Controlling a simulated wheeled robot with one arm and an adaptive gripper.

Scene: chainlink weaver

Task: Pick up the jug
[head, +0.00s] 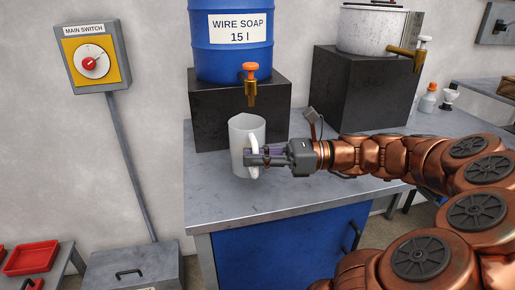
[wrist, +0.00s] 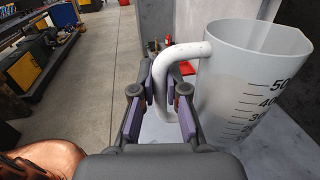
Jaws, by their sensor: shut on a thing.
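The jug (head: 240,136) is white with a handle, and stands upright at the left of the grey workbench, in front of the black block under the blue barrel. In the wrist view the jug (wrist: 252,85) fills the right side and shows dark measuring marks. Its handle (wrist: 161,84) runs down between the two finger pads. My gripper (head: 262,157) reaches in from the right and is shut on the handle; it also shows in the wrist view (wrist: 160,115). Whether the jug's base touches the bench I cannot tell. The lower handle is partly hidden by the fingers.
The blue barrel (head: 232,52), labelled wire soap, has an orange-handled tap (head: 250,85) above and behind the jug. A metal pot (head: 372,30) with a tap stands on another black block (head: 362,88). The workbench front (head: 225,208) is bare.

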